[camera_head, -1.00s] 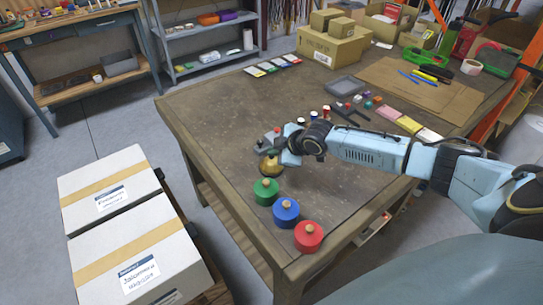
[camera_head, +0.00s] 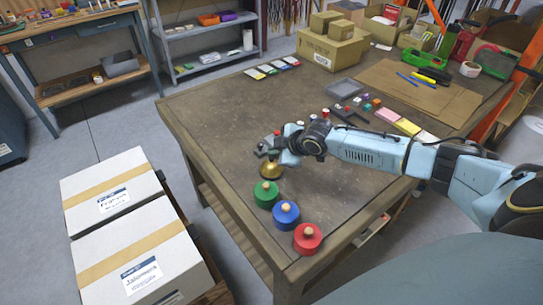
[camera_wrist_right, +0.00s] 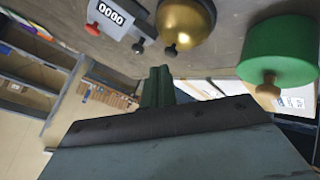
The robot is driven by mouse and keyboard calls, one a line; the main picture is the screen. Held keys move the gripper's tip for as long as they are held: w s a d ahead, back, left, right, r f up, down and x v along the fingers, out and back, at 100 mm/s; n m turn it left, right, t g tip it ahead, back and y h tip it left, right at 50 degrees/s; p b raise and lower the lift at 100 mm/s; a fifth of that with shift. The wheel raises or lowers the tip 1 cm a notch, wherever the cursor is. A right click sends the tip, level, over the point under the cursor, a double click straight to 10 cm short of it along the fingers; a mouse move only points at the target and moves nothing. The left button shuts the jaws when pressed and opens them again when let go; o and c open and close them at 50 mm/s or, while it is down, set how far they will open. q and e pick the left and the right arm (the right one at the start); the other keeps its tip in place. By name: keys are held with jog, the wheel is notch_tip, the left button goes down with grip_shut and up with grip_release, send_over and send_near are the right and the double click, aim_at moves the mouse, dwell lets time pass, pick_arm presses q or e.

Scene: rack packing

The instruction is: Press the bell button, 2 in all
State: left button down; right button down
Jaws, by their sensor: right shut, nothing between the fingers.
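The brass bell (camera_head: 271,169) stands on the table near its left edge, just behind the green round block. In the wrist view the gold dome (camera_wrist_right: 187,20) has a dark button (camera_wrist_right: 170,50) on its top. My right gripper (camera_head: 263,152) is over the bell, its fingers closed with nothing between them. In the wrist view the shut fingertips (camera_wrist_right: 159,72) are close to the button; a small gap seems to lie between them. A counter (camera_wrist_right: 110,14) beside the bell reads 0000. My left gripper is not in view.
Green (camera_head: 266,194), blue (camera_head: 286,214) and red (camera_head: 308,238) round blocks with wooden knobs line the table's near-left edge. Cardboard boxes (camera_head: 333,46) and small tools fill the back. The left-middle tabletop (camera_head: 225,110) is clear. White cartons (camera_head: 135,250) stand left of the table.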

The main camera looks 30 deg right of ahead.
jog(key=shift+r, duration=0.1)
notch_tip(320, 180, up, 5)
jog(key=p, duration=0.4)
jog(key=shift+p, duration=0.35)
dwell(2.3)
